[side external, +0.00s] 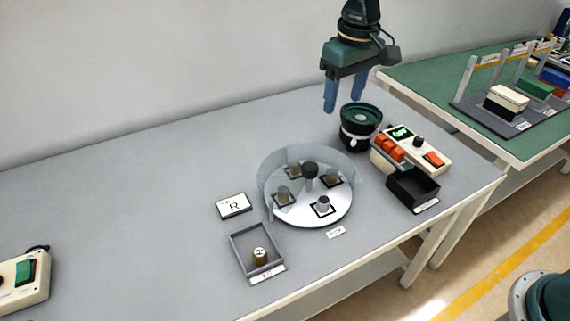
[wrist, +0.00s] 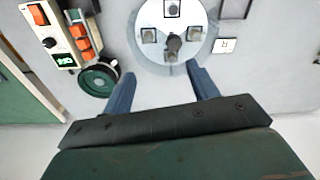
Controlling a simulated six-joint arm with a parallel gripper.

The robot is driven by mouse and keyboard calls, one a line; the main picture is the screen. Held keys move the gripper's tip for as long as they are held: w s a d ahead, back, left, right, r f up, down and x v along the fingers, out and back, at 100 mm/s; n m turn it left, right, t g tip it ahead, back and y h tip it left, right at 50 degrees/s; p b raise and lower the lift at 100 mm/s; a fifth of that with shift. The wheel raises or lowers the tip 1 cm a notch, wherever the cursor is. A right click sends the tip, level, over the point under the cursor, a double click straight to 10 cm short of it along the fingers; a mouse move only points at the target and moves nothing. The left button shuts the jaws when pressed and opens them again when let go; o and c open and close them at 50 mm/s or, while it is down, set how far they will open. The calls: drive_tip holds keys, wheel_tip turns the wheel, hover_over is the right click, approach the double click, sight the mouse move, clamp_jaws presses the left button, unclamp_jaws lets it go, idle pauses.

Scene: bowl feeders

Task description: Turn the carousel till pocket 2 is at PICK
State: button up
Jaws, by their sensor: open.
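The carousel (side external: 326,216) is a round white disc with a clear curved guard around its back. Several dark-outlined square pockets on it hold small parts, and a dark knob (side external: 310,172) stands near the centre. A small label (side external: 336,232) lies on the table at its front edge; its text is too small to read. Pocket numbers are not legible. The carousel (wrist: 190,62) also shows in the wrist view, with the knob (wrist: 174,44) between the fingers' line. My gripper (side external: 344,108) is open and empty, above the table behind the carousel; its fingers (wrist: 160,80) are apart.
A dark green bowl feeder (side external: 361,116) stands below my gripper's right side. A control box (side external: 428,152) with orange buttons and a black bin (side external: 400,192) are right of the carousel. A grey tray (side external: 236,256) holding a part and an R card (side external: 234,206) are left.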

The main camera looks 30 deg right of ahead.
hover_over(310, 166)
drive_tip(key=shift+g, duration=0.4)
wheel_tip(310, 166, down, 6)
drive_tip(key=shift+r, duration=0.25)
drive_tip(key=shift+f, duration=0.15)
drive_tip(key=shift+f, duration=6.75)
clamp_jaws()
